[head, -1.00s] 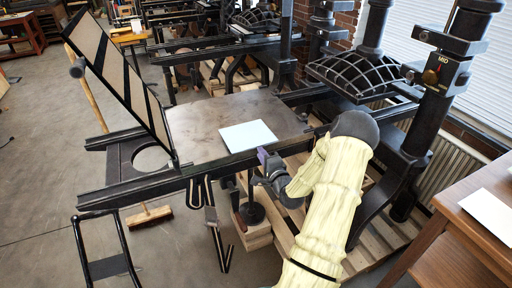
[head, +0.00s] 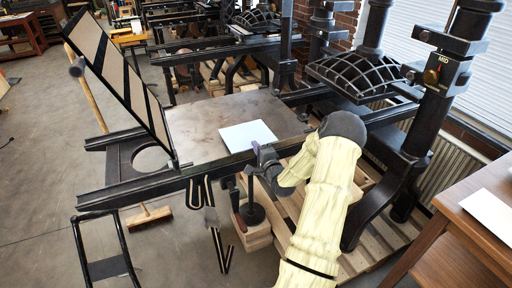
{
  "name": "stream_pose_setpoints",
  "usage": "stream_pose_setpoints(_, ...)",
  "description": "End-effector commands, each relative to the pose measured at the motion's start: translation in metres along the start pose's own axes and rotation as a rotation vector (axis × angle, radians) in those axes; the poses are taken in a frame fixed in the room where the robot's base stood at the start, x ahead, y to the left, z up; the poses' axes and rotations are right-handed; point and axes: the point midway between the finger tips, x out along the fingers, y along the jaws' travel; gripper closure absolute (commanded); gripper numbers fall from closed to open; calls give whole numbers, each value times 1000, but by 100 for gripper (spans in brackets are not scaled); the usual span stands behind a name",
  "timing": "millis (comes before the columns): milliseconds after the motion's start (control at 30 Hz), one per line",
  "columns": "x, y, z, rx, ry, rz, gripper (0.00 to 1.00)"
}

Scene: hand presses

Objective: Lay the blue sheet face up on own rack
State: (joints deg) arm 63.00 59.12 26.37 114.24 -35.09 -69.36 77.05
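A pale blue sheet (head: 247,135) lies flat on the dark metal bed (head: 205,125) of the hand press, near the bed's front right part. My gripper (head: 262,152) is at the front rail, just in front of the sheet's near edge. Its fingers are small and partly hidden by the wrist, so I cannot tell whether they are open or shut or touch the sheet.
The hinged frame (head: 118,80) stands tilted up at the bed's left end. The press column (head: 428,110) and ribbed platen (head: 355,75) rise at the right. A wooden table (head: 470,225) with a white sheet (head: 488,210) is at the far right. A broom (head: 150,217) leans at the left.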

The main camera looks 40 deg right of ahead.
Motion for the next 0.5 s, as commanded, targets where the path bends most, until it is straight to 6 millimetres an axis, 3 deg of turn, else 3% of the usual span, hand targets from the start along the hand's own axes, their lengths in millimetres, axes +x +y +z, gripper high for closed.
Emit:
stream_pose_setpoints(167,0,-2,0,0,0,0,100)
stream_pose_setpoints(400,0,-31,0,0,0,-1,100)
stream_pose_setpoints(500,0,-31,0,0,0,1,100)
